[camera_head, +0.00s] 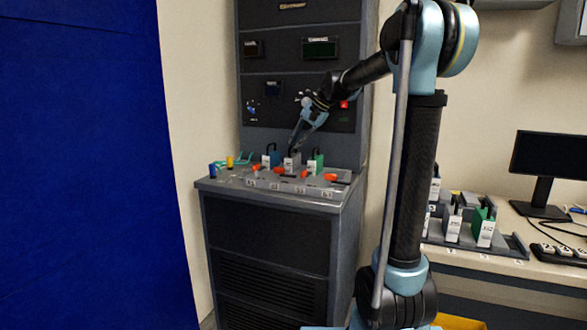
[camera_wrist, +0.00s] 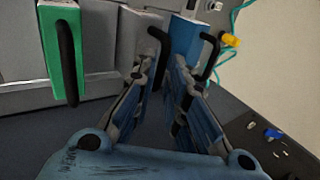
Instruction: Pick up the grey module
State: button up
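The grey module (camera_head: 291,164) stands upright in the middle of the shelf on the dark cabinet, between a blue module (camera_head: 272,158) and a green module (camera_head: 316,163). In the wrist view the grey module (camera_wrist: 134,36) has a black hooked handle (camera_wrist: 156,38). My gripper (camera_head: 294,146) is just above and in front of it. In the wrist view my gripper (camera_wrist: 162,66) is open, with its fingers on either side of the handle's lower part. A gap shows between the fingers; whether either one touches the handle I cannot tell.
The blue module (camera_wrist: 186,38) with its own black handle is close beside the right finger. The green module (camera_wrist: 60,50) is at left. Orange parts (camera_head: 329,177) lie along the shelf front. A bench (camera_head: 470,262) at right carries more modules (camera_head: 486,234) and a monitor (camera_head: 548,158).

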aim_at(293, 146)
jog(key=shift+x, duration=2)
grip_shut()
jog(key=shift+w+r, duration=0.1)
jog(key=shift+r, duration=0.05)
notch_tip(293, 146, up, 18)
jog(key=shift+d, duration=0.1)
